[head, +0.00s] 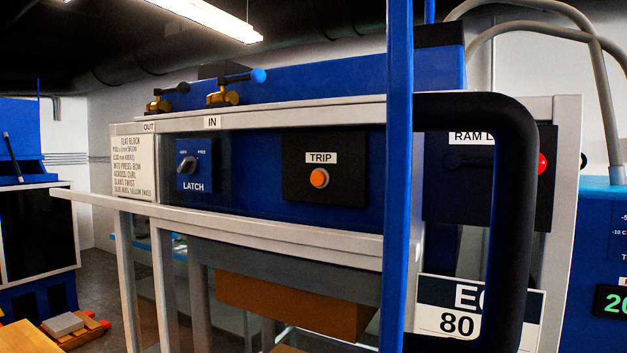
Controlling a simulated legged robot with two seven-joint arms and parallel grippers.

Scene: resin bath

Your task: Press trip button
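The trip button (319,178) is a round orange button on a black plate (345,185), under a white label reading TRIP. The plate sits on the blue front panel (250,172) of the machine, near the middle of the head view. The button is fully visible and nothing covers it. Neither of my grippers shows in the head view, so I cannot see where they are relative to the button.
A LATCH knob (187,165) is left of the button. A pale rail (240,229) runs below the panel. A blue upright post (398,180) and a thick black handle (515,200) stand to the right. Brass valves (222,97) sit above.

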